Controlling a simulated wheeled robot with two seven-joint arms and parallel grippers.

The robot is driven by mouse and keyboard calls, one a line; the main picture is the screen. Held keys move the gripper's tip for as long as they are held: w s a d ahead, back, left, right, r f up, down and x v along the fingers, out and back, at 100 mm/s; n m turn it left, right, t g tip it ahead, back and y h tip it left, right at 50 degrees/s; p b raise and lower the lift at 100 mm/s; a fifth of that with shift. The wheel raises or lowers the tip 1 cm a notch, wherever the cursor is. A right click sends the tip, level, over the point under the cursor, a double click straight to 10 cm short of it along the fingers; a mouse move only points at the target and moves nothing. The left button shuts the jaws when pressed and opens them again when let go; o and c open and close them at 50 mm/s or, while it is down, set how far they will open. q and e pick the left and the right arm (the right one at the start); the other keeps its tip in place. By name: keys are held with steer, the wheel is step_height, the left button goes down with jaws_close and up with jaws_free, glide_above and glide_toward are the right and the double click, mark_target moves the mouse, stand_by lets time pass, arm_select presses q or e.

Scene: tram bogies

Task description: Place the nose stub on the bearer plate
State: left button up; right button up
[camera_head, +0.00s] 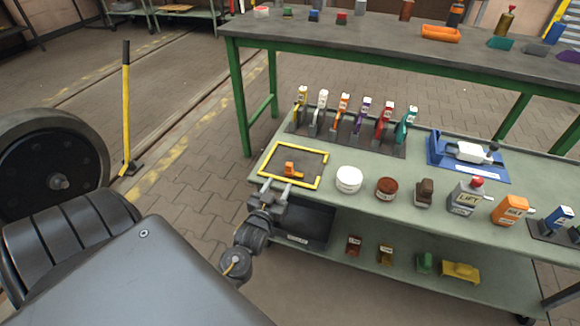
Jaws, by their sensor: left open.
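My left gripper (276,186) is open and empty at the front left of the green trolley's top, its fingers pointing at the yellow-edged frame. A small orange block with a raised end (292,170) lies inside that frame, a little beyond the fingertips and apart from them. My right gripper is not in view.
The trolley top (340,208) also bears a rack of several coloured tools (342,105), a white tub (348,179), a brown tub (387,188), a grey can (466,197), an orange can (511,210) and a blue tray (490,174). A grey-topped bench (380,48) stands behind.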

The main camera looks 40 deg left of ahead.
mark_target(288, 167)
arm_select(q)
steer(key=shift+r+b+x, duration=0.15)
steer(key=shift+b+x, duration=0.05)
steer(key=shift+x, duration=1.3)
steer(key=shift+r+b+x, duration=0.15)
steer(key=shift+b+x, duration=0.05)
steer(key=shift+x, duration=1.3)
steer(key=x, duration=0.5)
steer(key=shift+f+b, duration=0.15)
steer(key=shift+b, duration=0.2)
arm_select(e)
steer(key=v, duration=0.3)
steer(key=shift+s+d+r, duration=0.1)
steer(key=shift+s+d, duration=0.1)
arm_select(q)
steer(key=shift+s, duration=0.1)
steer(key=shift+c, duration=0.5)
jaws_close()
